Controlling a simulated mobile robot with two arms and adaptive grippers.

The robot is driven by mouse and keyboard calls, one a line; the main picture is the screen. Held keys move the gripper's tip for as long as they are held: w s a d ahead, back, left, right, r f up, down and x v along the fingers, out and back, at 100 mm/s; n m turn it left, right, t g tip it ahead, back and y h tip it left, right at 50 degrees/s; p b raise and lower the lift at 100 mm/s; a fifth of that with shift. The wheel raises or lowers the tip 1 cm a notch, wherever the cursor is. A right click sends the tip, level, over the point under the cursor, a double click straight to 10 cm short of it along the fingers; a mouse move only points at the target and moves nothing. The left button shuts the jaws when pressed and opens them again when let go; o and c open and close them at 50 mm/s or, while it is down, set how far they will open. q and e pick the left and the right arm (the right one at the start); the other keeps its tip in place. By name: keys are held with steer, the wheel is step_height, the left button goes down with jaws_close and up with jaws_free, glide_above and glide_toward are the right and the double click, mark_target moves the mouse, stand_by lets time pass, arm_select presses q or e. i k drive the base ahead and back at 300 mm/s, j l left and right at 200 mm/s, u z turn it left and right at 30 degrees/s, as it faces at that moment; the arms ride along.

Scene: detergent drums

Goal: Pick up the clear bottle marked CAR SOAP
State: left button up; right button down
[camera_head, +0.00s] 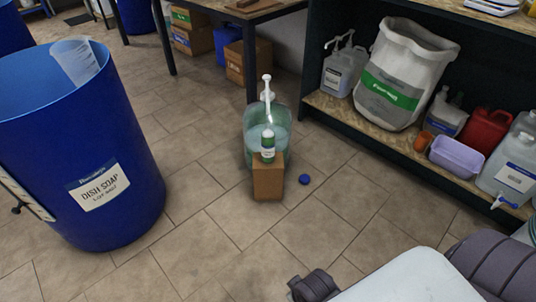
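No label reading CAR SOAP can be made out. A small clear bottle (268,140) with a green and white label stands upright on a cardboard box (268,183) in the middle of the floor; its print is too small to read. Right behind it stands a large clear greenish jug (251,125) with a white pump, partly hidden by the bottle and box. Clear jugs with white labels stand on the low shelf at right, one with a blue tap (514,178); their print is also unreadable. Neither gripper shows; parts of my arm are at the lower right.
A blue drum (120,150) labelled DISH SOAP, with a clear measuring jug (76,62) at its rim, stands at left. A blue cap (305,179) lies beside the box. The shelf (345,108) holds a white sack (400,75), lilac tub (457,157) and red canister (486,130).

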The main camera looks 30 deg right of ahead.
mark_target(267, 136)
steer(key=i+z, duration=0.35)
steer(key=i, duration=0.15)
steer(key=i+j+z, duration=0.2)
steer(key=i+z, duration=0.15)
steer(key=i, duration=0.15)
